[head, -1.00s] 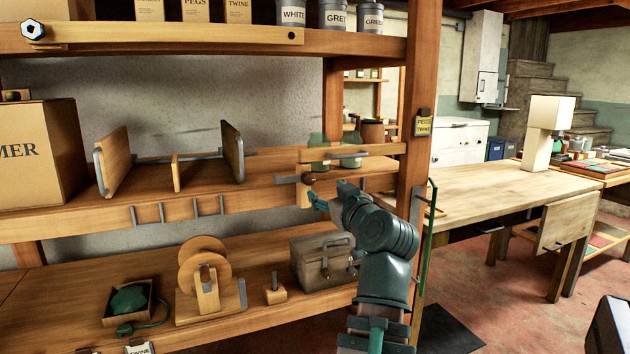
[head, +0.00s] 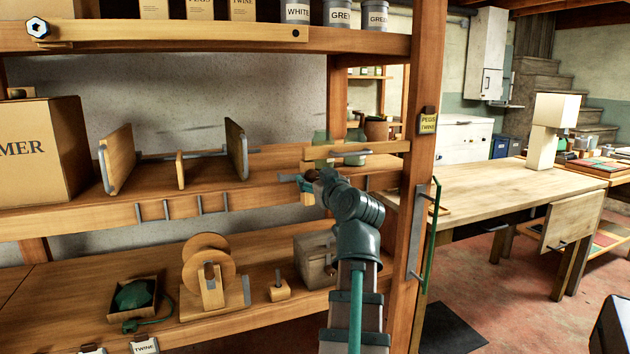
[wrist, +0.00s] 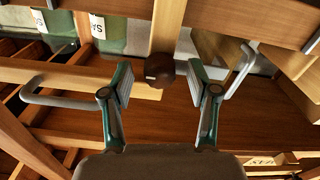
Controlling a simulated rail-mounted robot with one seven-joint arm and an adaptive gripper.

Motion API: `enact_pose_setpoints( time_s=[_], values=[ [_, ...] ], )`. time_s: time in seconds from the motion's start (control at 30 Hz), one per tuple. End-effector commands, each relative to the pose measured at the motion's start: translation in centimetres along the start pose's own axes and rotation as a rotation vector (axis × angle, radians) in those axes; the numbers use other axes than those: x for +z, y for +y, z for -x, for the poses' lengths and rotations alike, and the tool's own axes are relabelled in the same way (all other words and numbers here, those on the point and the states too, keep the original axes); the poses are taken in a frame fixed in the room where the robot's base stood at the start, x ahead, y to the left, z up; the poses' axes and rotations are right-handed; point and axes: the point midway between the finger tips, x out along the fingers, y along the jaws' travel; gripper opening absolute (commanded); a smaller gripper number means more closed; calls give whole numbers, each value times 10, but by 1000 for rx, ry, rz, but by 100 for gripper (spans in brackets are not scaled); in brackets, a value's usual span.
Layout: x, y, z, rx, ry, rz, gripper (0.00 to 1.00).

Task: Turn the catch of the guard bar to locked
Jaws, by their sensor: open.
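The guard bar (head: 380,148) is a pale wooden bar with a grey handle, across the right end of the middle shelf. At its left end is the catch, a wooden strip (wrist: 168,28) with a dark round knob (wrist: 160,70). My gripper (head: 297,181) is at the catch and partly covers it in the head view. In the wrist view my open gripper (wrist: 159,83) has one finger on each side of the knob, with a small gap showing on either side. The strip runs from the knob towards the top of that view.
A wooden post (head: 418,150) with a green handle (head: 432,235) stands right of my arm. Glass jars (head: 322,140) stand behind the bar. Wooden dividers (head: 237,148) stand to the left. A grey box (head: 313,258) sits on the shelf below.

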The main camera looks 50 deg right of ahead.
Motion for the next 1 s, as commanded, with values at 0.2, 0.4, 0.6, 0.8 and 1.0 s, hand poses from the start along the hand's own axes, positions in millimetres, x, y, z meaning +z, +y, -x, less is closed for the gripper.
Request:
enact_pose_setpoints(
  time_s=[0.2, 0.4, 0.6, 0.8, 1.0],
  values=[
    [0, 0, 0, 0, 0, 0, 48],
    [0, 0, 0, 0, 0, 0, 15],
    [0, 0, 0, 0, 0, 0, 0],
    [0, 1, 0, 0, -1, -5, 0],
    [2, 15, 1, 5, -3, -47, 0]
  ],
)
